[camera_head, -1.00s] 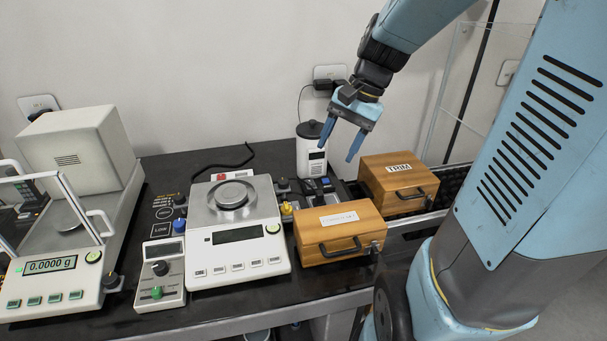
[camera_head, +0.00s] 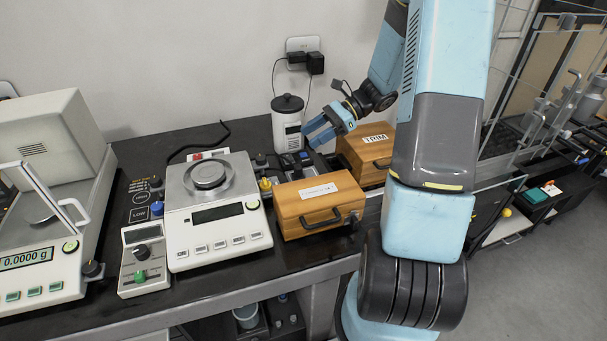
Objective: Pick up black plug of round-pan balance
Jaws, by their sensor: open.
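The round-pan balance (camera_head: 218,218) stands mid-table, a white scale with a dark round piece on its pan. A black cable (camera_head: 195,147) lies behind it on the table. Two black plugs sit at the wall outlet (camera_head: 300,44), a left one (camera_head: 296,58) and a right one (camera_head: 315,64), with thin cords hanging down. I cannot tell which of them belongs to the balance. My gripper (camera_head: 311,133) is open, its blue fingers pointing left and down, beside the white canister and below the plugs. It is apart from the plugs, with nothing seen between its fingers.
A white canister (camera_head: 287,125) with a black lid stands at the wall. Wooden boxes, one plain-labelled (camera_head: 320,207) and one marked TRIM (camera_head: 367,155), stand to the right. Another balance (camera_head: 40,255) and a control box (camera_head: 144,262) are on the left.

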